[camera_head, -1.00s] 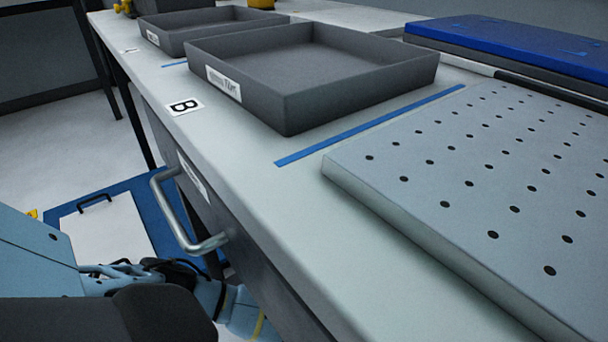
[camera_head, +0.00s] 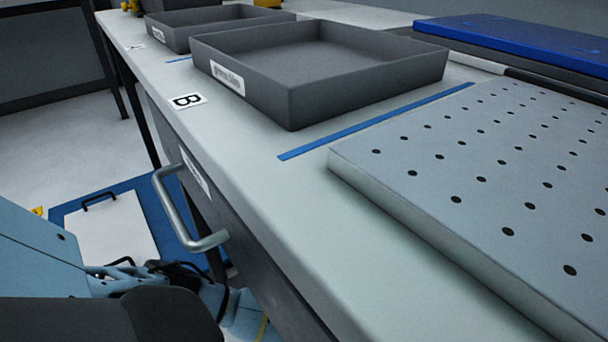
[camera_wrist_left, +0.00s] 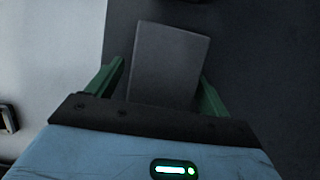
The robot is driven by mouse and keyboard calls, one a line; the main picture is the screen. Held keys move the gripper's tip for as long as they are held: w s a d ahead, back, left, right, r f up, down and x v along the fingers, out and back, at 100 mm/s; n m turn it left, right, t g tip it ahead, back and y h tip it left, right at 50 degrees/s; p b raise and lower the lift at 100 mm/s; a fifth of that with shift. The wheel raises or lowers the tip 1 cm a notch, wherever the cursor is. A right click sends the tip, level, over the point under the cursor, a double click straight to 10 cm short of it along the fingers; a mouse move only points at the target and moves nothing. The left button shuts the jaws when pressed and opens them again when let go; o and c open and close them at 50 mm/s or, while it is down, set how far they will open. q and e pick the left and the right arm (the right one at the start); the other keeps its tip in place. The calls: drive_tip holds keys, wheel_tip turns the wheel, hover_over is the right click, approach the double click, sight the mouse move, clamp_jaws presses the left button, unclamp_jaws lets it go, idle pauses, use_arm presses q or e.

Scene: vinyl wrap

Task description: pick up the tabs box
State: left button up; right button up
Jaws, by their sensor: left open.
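In the left wrist view, my left gripper (camera_wrist_left: 160,85) has its two green fingers apart. A plain dark grey box-like piece (camera_wrist_left: 168,62) shows between them. No label is readable on it, so I cannot tell for sure that it is the tabs box. I see no clear contact between it and the fingers. In the head view, my left arm comes in at the lower left beside the bench, and its gripper is hidden there. My right gripper is not in view.
The bench carries a grey tray (camera_head: 265,92), a smaller tray behind it (camera_head: 168,32), a perforated plate (camera_head: 460,170) and a blue slab (camera_head: 520,40). A drawer handle (camera_head: 180,215) juts from the bench front. The strip of bench before the plate is clear.

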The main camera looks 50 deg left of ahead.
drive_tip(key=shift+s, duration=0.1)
use_arm(q)
drive_tip(key=c, duration=1.2)
drive_tip(key=shift+o, duration=0.2)
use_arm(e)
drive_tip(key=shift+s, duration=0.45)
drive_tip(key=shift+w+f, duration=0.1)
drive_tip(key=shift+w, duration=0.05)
